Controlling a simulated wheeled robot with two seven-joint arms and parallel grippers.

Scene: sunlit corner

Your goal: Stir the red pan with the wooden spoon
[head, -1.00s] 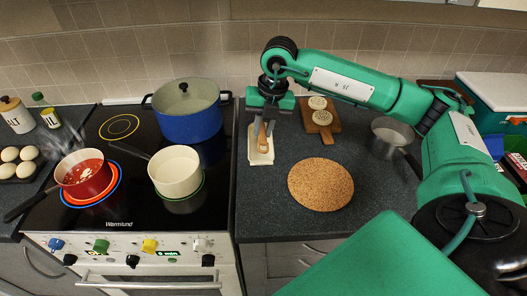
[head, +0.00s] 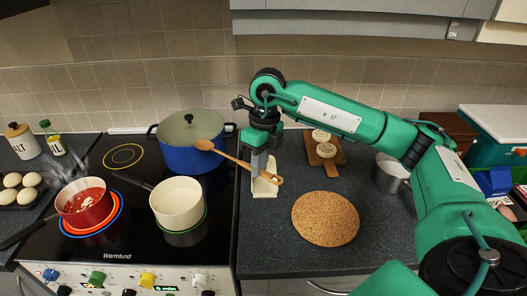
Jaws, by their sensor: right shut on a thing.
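The red pan (head: 85,202) sits on the lit left front ring of the stove, with red contents and steam rising from it. Its dark handle points to the lower left. My right gripper (head: 259,172) points down over the counter just right of the stove and is shut on the wooden spoon (head: 232,158). The spoon is held tilted, its bowl up at the left in front of the blue pot and its handle end at the lower right. A cream spoon rest (head: 264,188) lies beneath the gripper. My left gripper is not in view.
A cream pan (head: 178,203) stands between the gripper and the red pan. A lidded blue pot (head: 190,155) is behind it. A cork mat (head: 325,219), a wooden board (head: 325,150) with round items and a metal pot (head: 390,173) are on the counter. An egg tray (head: 20,190) is far left.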

